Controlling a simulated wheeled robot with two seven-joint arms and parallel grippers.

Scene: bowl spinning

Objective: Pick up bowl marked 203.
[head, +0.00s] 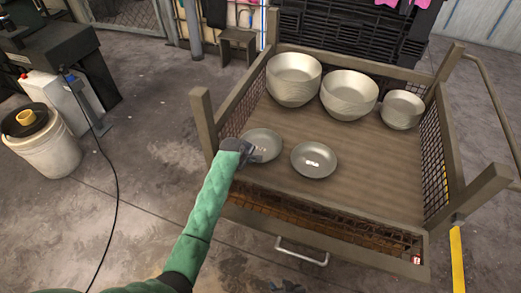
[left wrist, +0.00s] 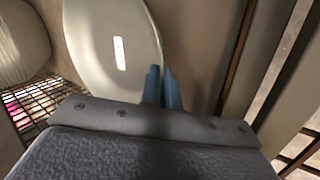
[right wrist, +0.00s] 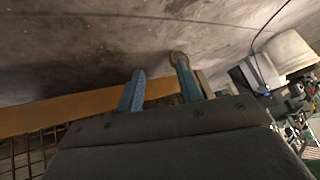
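Two shallow grey bowls lie on the deck of a mesh-sided cart: the left bowl (head: 266,143) and the right bowl (head: 314,160). Each has a small white label, too small to read, so I cannot tell which is marked 203. My left gripper (head: 249,153) is at the near-left rim of the left bowl. In the left wrist view its blue fingers (left wrist: 162,78) are close together with the rim of the left bowl (left wrist: 95,55) between them. My right gripper (right wrist: 158,78) is open and empty, away from the bowls; it shows at the bottom edge of the head view (head: 286,287).
Stacks of deeper bowls stand at the back of the cart: a left stack (head: 293,80), a middle stack (head: 348,95) and a smaller right stack (head: 403,110). The cart (head: 380,180) has corner posts and mesh walls. Its deck is clear at the right front.

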